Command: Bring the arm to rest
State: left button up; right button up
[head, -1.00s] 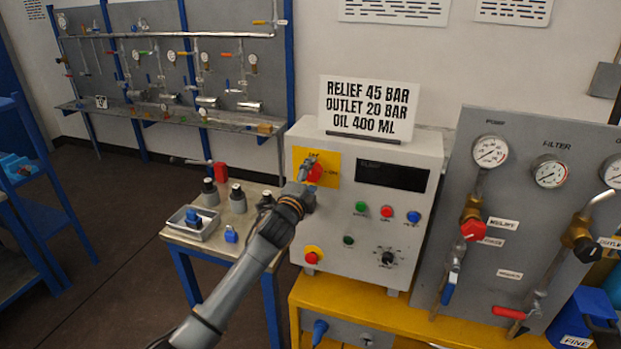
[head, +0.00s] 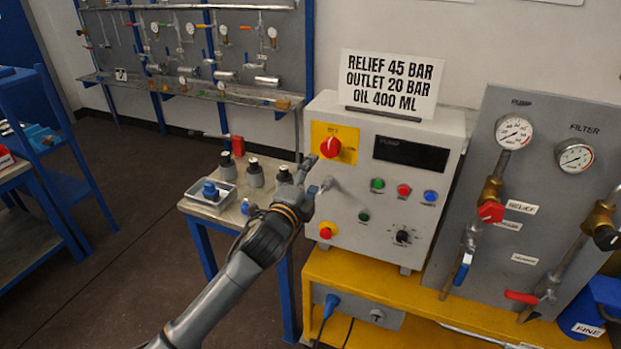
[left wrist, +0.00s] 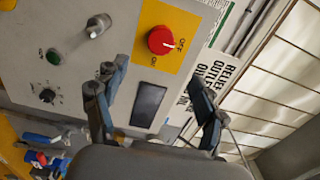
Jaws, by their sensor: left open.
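My left gripper (head: 316,172) is in front of the left side of the grey control box (head: 384,235), apart from the red rotary switch (head: 330,147) on its yellow plate. The gripper is open with nothing between its fingers. In the left wrist view both fingers of the gripper (left wrist: 155,75) are spread, and the red switch (left wrist: 161,40) shows beyond them, apart from them. My right gripper is not in view.
A small table with a metal tray (head: 213,203) and several dark-capped containers stands left of the box, close to my left arm. A yellow bench (head: 350,272) carries the box. A gauge panel (head: 530,180) stands at the right. Open floor lies at the left.

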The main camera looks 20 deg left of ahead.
pick_arm(q)
jog(key=shift+s, duration=0.2)
dwell(0.3)
jog(key=s+a+f+n+g+b, duration=0.1)
jog(key=s+f+n+g, duration=0.15)
jog(key=f, duration=1.15)
jog(key=s+a+f+n+g+b, duration=0.1)
jog(key=f+n+g, duration=0.15)
jog(key=f, duration=1.05)
jog(key=s+f+n+g+b, duration=0.1)
jog(key=s+f, duration=0.3)
jog(key=f, duration=0.3)
jog(key=s+a+f+n+g+y, duration=0.15)
jog(key=s+f, duration=0.25)
jog(key=f, duration=0.4)
jog(key=s+f+n+g+h+b, duration=0.1)
jog(key=s+f+g, duration=0.1)
jog(key=s+f, duration=0.4)
jog(key=s+d+f+n+g+b, duration=0.15)
jog(key=s+f+n+g, duration=0.25)
jog(key=s+f, duration=1.35)
jog(key=s+f+n+g, duration=0.1)
jog(key=s+f, duration=0.2)
jog(key=s, duration=0.8)
jog(key=s+d+f+n+g+b, duration=0.1)
jog(key=s+f, duration=0.3)
jog(key=s, duration=0.7)
jog(key=shift+n+g, duration=0.65)
jog(key=shift+g, duration=0.1)
